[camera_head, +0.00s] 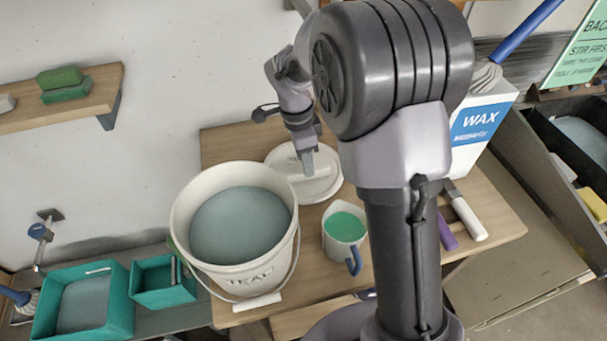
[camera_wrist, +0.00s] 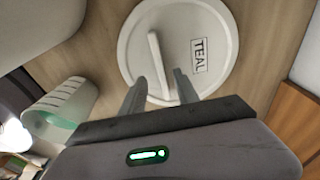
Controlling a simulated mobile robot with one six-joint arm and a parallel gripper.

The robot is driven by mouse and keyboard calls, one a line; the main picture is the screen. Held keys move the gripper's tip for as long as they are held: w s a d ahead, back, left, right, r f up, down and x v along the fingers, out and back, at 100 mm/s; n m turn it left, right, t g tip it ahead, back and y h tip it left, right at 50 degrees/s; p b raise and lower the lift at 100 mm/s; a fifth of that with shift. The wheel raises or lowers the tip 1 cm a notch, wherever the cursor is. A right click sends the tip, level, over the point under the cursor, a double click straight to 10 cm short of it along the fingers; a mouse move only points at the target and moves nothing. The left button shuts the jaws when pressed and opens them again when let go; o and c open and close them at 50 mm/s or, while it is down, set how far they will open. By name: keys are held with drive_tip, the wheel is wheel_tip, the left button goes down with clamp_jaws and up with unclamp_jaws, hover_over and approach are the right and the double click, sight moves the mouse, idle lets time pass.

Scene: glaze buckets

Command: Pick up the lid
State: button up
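The white round lid (camera_head: 325,188) lies flat on the wooden table behind the bucket. In the wrist view the lid (camera_wrist: 215,28) shows a raised bar handle (camera_wrist: 155,50) and a "TEAL" label. My gripper (camera_wrist: 160,76) is open, its two fingers on either side of the handle's lower part in the picture. Whether they touch it or hang above it I cannot tell. In the head view my gripper (camera_head: 308,163) is over the lid, and my arm hides part of the table. The white "TEAL" bucket (camera_head: 265,275) stands uncovered, with grey-blue glaze inside.
A jug (camera_head: 340,253) of green liquid with a blue handle stands right of the bucket. A white-handled tool (camera_head: 468,218) and a WAX box (camera_head: 480,125) are at the right. Teal bins (camera_head: 112,315) stand lower left. A wall shelf (camera_head: 100,88) holds sponges.

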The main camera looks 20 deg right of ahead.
wheel_tip(320, 180, down, 4)
drive_tip(key=shift+w+d+r+b, duration=0.1)
drive_tip(key=shift+w+d+b, duration=0.05)
drive_tip(key=shift+b, duration=0.45)
drive_tip(key=shift+f+b, duration=0.25)
drive_tip(key=shift+b, duration=0.05)
clamp_jaws()
